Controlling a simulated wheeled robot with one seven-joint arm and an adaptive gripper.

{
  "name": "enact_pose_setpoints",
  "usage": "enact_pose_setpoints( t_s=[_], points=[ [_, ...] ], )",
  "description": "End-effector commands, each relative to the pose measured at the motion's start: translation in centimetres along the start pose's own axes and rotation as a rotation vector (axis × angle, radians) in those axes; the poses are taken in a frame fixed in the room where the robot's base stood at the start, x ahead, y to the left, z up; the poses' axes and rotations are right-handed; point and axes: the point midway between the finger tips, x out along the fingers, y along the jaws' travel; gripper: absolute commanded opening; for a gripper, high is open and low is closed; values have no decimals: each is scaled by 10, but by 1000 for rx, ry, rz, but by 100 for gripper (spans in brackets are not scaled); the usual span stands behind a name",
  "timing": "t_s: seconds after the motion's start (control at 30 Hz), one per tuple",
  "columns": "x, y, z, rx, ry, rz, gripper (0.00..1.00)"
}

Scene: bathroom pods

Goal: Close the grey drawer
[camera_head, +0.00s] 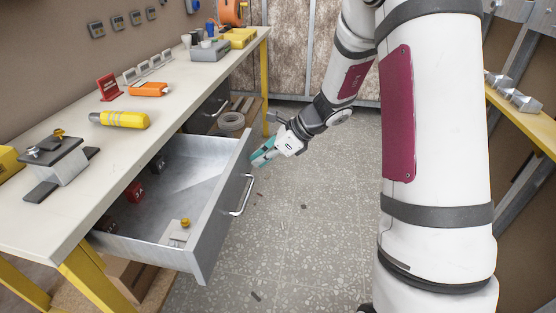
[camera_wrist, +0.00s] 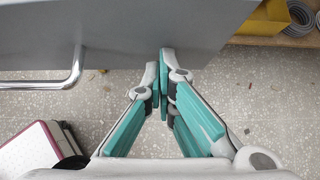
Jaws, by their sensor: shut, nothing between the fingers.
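The grey drawer (camera_head: 222,210) is pulled out from under the workbench in the head view. Its metal handle (camera_head: 243,196) sits on the front panel, which faces right. Inside lie a few small red items and a small block with a yellow knob (camera_head: 180,232). My gripper (camera_head: 256,160) is shut and empty, close to the far end of the drawer front. In the wrist view the fingertips (camera_wrist: 160,58) are together at the lower edge of the grey front panel (camera_wrist: 130,30), to the right of the handle (camera_wrist: 72,75). I cannot tell whether they touch it.
The workbench (camera_head: 75,135) carries a yellow tool, an orange tool, a vise-like block and several boxes. A grey coil (camera_head: 231,122) lies on a low shelf beyond the drawer. Speckled floor (camera_head: 310,220) is open in front, with small debris. A yellow-edged bench (camera_head: 525,120) stands right.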

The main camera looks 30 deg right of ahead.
Motion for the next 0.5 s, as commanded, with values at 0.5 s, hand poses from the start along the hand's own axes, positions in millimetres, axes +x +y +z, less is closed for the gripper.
enact_pose_setpoints(
  t_s=[0.5],
  points=[
    [99,2,101,-3,-2,4,0]
  ],
)
